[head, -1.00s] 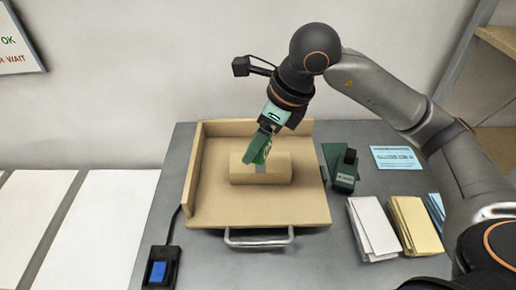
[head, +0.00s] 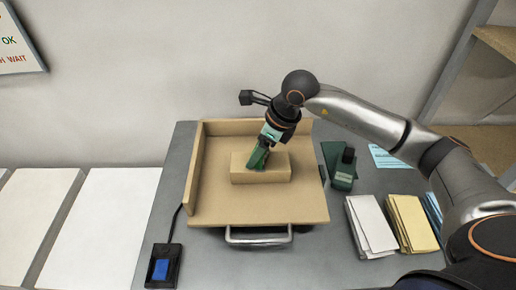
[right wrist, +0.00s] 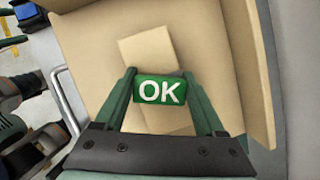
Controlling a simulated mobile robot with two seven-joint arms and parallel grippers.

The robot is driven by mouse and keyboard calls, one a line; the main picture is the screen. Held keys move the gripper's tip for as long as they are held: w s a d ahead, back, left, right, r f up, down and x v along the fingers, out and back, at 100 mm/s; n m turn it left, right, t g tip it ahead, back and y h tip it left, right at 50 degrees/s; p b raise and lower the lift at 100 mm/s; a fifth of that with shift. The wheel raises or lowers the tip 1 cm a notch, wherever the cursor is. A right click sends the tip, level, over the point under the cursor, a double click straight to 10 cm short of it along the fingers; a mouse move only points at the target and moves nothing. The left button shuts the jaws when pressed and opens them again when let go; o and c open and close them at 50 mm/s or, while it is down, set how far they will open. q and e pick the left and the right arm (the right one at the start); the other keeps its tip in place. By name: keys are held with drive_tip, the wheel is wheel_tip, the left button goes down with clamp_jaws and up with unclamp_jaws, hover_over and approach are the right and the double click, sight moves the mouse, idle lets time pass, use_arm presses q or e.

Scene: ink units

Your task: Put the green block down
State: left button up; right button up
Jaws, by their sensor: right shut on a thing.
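The green block (right wrist: 160,90), with white "OK" lettering, is between the fingers of my right gripper (right wrist: 158,88) in the right wrist view. The gripper is shut on it. In the head view my right gripper (head: 257,163) points down over a tan carton (head: 275,172), and the block is hard to tell from the green fingers there. The carton also shows behind the block in the right wrist view (right wrist: 146,50). I cannot tell whether the block touches the carton's top.
The carton lies in a tan tray (head: 230,212) with raised left and back walls and a metal handle (head: 258,238) in front. A dark green stamp (head: 345,172), white cards (head: 370,228) and yellow cards (head: 412,225) lie right. A blue-button switch (head: 160,268) sits front left.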

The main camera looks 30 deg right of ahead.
drive_tip(key=shift+f, duration=0.2)
drive_tip(key=o, duration=1.3)
drive_tip(key=shift+r, duration=0.1)
drive_tip(key=shift+o, duration=0.2)
drive_tip(key=shift+r, duration=0.25)
drive_tip(key=v, duration=1.1)
drive_tip(key=shift+s+r+b, duration=0.2)
drive_tip(key=shift+r+b, duration=0.1)
drive_tip(key=shift+r, duration=0.05)
drive_tip(key=shift+d, duration=0.15)
